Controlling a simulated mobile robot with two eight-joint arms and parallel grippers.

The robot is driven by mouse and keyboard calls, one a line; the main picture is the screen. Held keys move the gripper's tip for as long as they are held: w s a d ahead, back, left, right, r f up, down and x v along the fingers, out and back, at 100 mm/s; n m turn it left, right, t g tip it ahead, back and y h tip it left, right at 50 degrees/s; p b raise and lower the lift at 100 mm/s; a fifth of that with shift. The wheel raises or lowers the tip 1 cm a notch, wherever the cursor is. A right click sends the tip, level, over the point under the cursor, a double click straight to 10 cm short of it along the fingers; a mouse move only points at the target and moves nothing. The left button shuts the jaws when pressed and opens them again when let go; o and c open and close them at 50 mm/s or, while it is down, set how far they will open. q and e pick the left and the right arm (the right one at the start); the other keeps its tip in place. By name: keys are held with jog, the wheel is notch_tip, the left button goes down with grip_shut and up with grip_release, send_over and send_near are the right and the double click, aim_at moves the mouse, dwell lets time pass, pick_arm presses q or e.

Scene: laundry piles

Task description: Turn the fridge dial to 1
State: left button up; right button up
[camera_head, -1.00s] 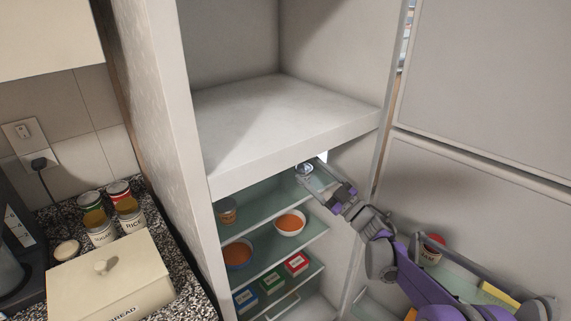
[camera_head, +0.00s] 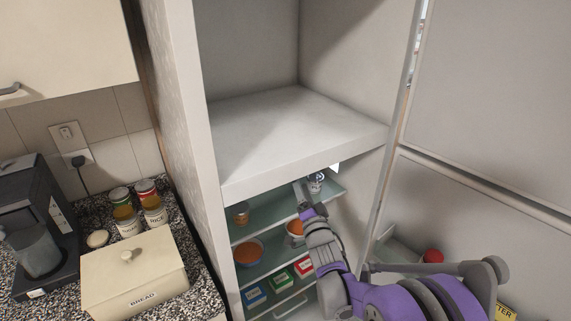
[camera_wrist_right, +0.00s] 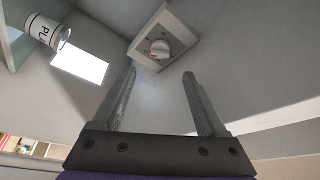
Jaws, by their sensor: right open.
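The fridge dial (camera_wrist_right: 160,49) is a small round knob with a small reddish mark, on a square pale plate (camera_wrist_right: 180,33) fixed to the fridge's inner surface. It shows in the right wrist view, just beyond and between my fingertips. I cannot read any numbers on it, and I cannot make it out in the head view. My right gripper (camera_wrist_right: 159,74) is open and empty, with its fingers apart and not visibly touching the dial. In the head view my right gripper (camera_head: 304,190) is inside the open fridge (camera_head: 210,240), near the top shelf. My left gripper is out of view.
A white can (camera_head: 316,182) stands on the top glass shelf beside my gripper; a bright light panel (camera_wrist_right: 80,63) is near it. Bowls and boxes fill lower shelves. The open door (camera_head: 460,225) is at right, the counter with a bread box (camera_head: 135,270) at left.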

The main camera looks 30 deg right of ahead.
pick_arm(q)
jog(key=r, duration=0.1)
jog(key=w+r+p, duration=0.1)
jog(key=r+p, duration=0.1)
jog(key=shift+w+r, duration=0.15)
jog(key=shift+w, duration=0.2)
pick_arm(e)
jog(key=x, duration=0.8)
jog(key=shift+w, duration=0.3)
grip_shut()
